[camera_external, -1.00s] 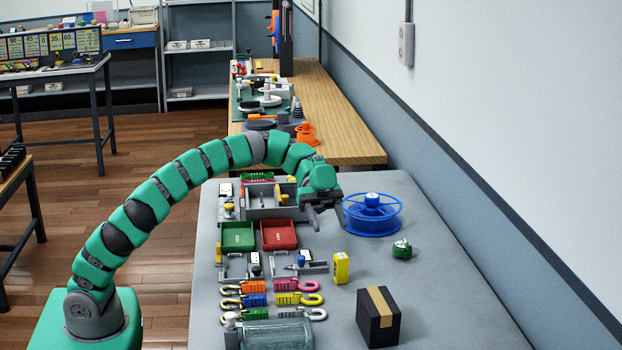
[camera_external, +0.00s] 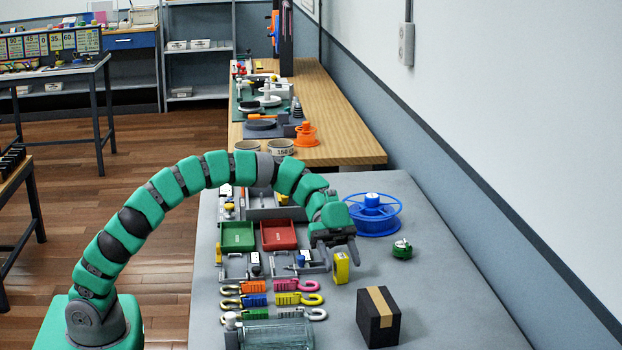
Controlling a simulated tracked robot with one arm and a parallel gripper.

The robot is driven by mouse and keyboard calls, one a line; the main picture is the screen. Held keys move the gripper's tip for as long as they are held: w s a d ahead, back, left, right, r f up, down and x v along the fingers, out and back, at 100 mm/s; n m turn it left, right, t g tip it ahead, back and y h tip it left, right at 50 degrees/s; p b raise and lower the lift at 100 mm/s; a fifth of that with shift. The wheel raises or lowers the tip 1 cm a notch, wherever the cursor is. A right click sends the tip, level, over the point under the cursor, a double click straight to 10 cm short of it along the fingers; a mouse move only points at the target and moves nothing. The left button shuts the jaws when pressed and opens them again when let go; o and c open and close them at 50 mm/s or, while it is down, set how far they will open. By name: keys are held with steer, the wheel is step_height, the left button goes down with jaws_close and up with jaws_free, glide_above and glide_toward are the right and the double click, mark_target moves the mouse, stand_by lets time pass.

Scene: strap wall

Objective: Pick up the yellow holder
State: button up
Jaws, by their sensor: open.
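The upright yellow block (camera_external: 341,270), which looks like the yellow holder, stands on the grey table, right of the small tools and hooks. It has dark marks on its face. My gripper (camera_external: 338,258) is open, with its fingers pointing down close to the block's top. One finger is to the left of the block and the other is near its upper right. The gripper hides part of the block's top. I cannot tell whether the fingers touch it.
A blue spool (camera_external: 371,222) stands behind my gripper, with a green round item (camera_external: 402,249) to the right. A black box with a tan stripe (camera_external: 378,330) is in front. Red (camera_external: 278,236) and green (camera_external: 237,237) trays lie left. The table's right side is clear.

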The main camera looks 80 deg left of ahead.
steer(key=shift+x, duration=1.1)
steer(key=c, duration=1.1)
